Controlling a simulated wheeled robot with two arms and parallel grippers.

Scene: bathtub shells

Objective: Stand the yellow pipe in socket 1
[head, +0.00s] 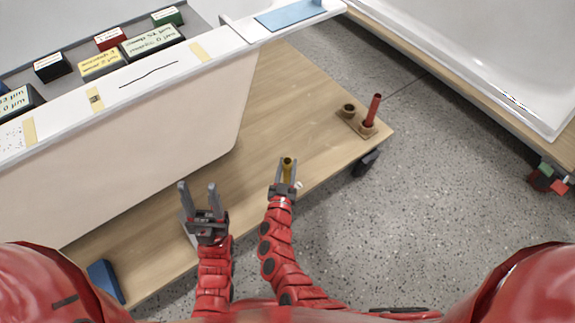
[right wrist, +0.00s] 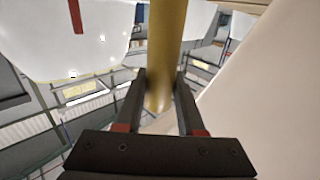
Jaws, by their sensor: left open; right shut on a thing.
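The yellow pipe (head: 287,166) is in my right gripper (head: 284,186), above the wooden deck near its edge. The right wrist view shows the pipe (right wrist: 166,45) between the two fingers of that gripper (right wrist: 160,98). A small wooden base (head: 362,127) at the deck's right corner bears two sockets. The left socket (head: 348,108) looks empty; a red pipe (head: 374,108) stands in the other. No numbers are readable on them, so I cannot tell which is socket 1. My left gripper (head: 199,190) is open and empty, left of the right one.
A blue item (head: 105,282) lies at lower left. Another white shell (head: 480,50) is at upper right. Bare deck (head: 290,100) lies between the tub and the sockets.

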